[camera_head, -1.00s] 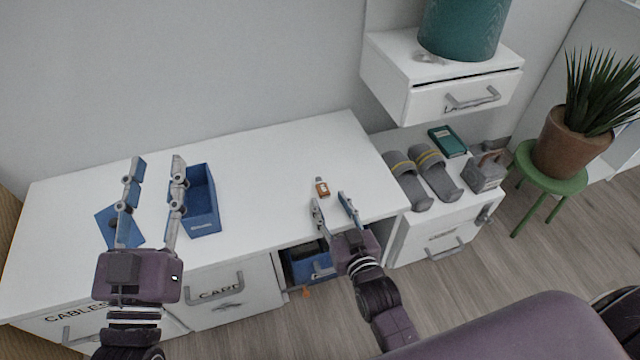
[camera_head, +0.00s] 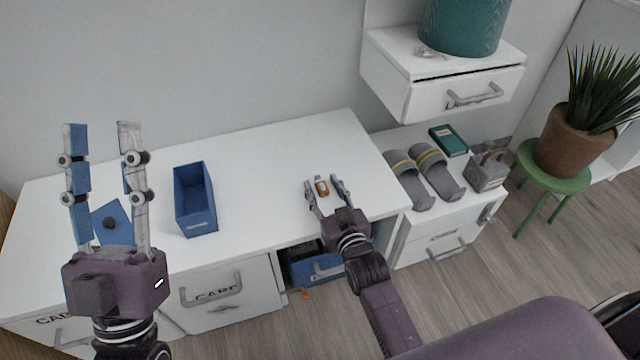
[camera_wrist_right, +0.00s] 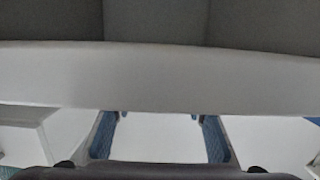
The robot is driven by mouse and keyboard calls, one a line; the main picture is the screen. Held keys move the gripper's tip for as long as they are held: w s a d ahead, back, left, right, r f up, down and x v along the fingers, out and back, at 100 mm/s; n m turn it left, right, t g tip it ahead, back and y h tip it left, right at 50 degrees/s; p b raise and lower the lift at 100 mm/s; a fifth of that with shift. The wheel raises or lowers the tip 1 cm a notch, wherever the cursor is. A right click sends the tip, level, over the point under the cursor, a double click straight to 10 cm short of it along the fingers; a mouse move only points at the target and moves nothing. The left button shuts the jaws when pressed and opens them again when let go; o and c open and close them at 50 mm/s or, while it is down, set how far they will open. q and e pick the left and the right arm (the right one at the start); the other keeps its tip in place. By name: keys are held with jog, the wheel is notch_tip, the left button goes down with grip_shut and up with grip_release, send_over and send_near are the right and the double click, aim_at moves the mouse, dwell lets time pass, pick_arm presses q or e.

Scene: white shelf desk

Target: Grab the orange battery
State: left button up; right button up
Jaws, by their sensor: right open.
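The orange battery (camera_head: 321,187) is small and lies on the white desk top, toward its right end. My right gripper (camera_head: 323,184) is open, low over the desk, with its fingers on either side of the battery in the head view. I cannot tell whether they touch it. In the right wrist view the two blue-padded fingers (camera_wrist_right: 160,138) stand apart and the battery does not show. My left gripper (camera_head: 101,128) is open and empty, raised over the left part of the desk.
A blue open bin (camera_head: 212,222) and a blue flat piece (camera_head: 112,222) are on the white desk (camera_head: 262,165). Grey slippers (camera_head: 437,172), a teal book (camera_head: 449,140) and a grey box (camera_head: 486,178) sit on the lower unit at right. The desk middle is clear.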

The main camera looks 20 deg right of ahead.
grip_shut()
jog(key=shift+r, duration=0.1)
dwell(0.4)
